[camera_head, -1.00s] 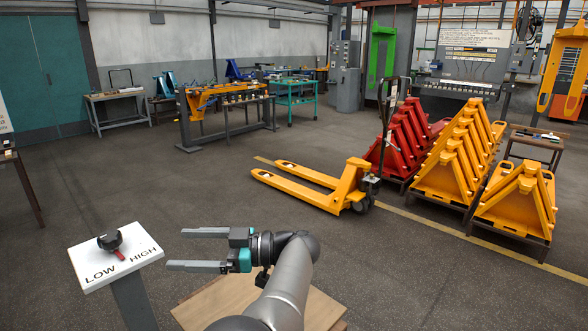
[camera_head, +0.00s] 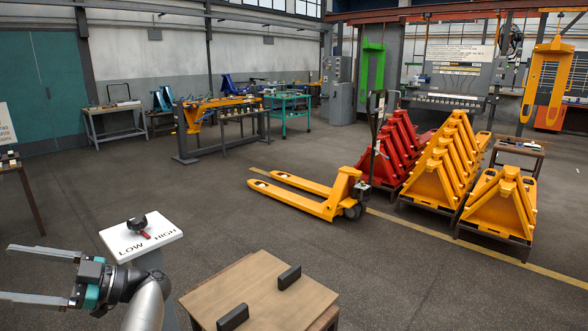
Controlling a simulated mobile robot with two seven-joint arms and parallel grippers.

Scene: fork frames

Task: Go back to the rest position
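My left gripper (camera_head: 8,272) is at the lower left, its two grey fingers spread apart and pointing left. Nothing shows between them. It appears in front of and left of a white panel (camera_head: 118,232) on a grey post, and apart from the panel's knob (camera_head: 136,222). The black knob has a red pointer directed towards the panel's near edge, between the words LOW and HIGH. My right gripper is not in view.
A wooden-topped table (camera_head: 255,280) with two black blocks (camera_head: 289,276) stands close at the bottom middle. A yellow pallet jack (camera_head: 325,205) and yellow stands (camera_head: 500,205) are farther right. The floor (camera_head: 210,200) behind the panel is open.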

